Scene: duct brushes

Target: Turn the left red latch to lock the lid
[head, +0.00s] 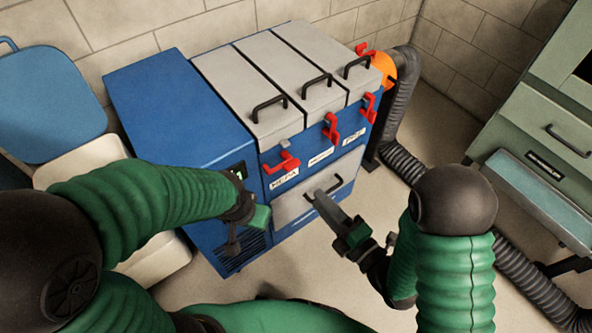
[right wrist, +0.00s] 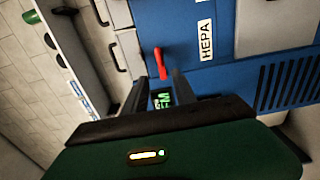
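The left red latch (head: 283,162) sits on the blue cabinet front, under the nearest grey lid (head: 255,120) and above the HEPA label (head: 284,178). Its handle lies sideways, while the other two red latches stand more upright. In the right wrist view the latch (right wrist: 160,63) shows just past my fingertips. My right gripper (head: 320,195) is below and right of the latch in the head view, apart from it. Its fingers (right wrist: 163,78) are parted with nothing between them. My left gripper (head: 246,228) hangs before the cabinet's left part; its finger gap is unclear.
The middle latch (head: 330,130) and right latch (head: 368,107) are close by. A grey drawer front (head: 290,207) with a black handle lies below. A ribbed black hose (head: 402,160) and green cabinet (head: 540,130) stand right. A blue-lidded bin (head: 50,100) stands left.

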